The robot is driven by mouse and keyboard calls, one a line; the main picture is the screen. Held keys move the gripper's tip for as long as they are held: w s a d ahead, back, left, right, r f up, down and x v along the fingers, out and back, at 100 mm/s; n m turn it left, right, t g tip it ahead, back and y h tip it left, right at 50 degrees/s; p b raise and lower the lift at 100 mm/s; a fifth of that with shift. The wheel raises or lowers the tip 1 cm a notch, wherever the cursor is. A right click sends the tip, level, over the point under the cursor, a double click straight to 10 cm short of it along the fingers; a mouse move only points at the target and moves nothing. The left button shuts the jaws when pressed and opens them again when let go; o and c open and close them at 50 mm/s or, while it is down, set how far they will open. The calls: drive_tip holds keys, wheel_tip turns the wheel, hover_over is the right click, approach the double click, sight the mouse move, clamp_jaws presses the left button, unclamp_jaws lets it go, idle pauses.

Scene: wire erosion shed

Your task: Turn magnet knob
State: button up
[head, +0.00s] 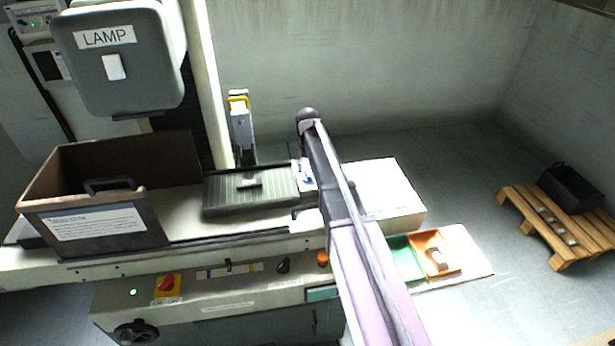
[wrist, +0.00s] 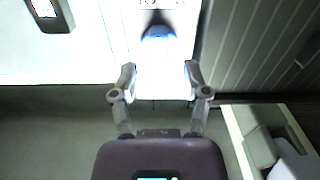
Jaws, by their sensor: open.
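The ribbed dark grey magnet chuck (head: 225,200) lies on the machine table, and its grooved top fills the right of the wrist view (wrist: 245,45). A white plate with a blue part (head: 308,179) is at the chuck's right end, partly covered by my arm. In the wrist view the blue part (wrist: 158,32) has a dark shape above it; I take this to be the magnet knob, but its handle is unclear. My gripper (wrist: 159,72) is open and empty, its two fingers apart just below the blue part, not around it. In the head view my arm hides the gripper.
A brown bin (head: 110,242) stands left of the chuck, below the lamp box (head: 120,62). A front panel holds a red switch (head: 167,286) and black knobs. Green (head: 405,258) and orange (head: 437,250) trays lie right of my arm. A pallet (head: 555,229) stands on the floor at right.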

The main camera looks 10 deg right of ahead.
drive_tip(key=shift+f+b, duration=0.75)
drive_tip(key=shift+f, duration=0.3)
clamp_jaws()
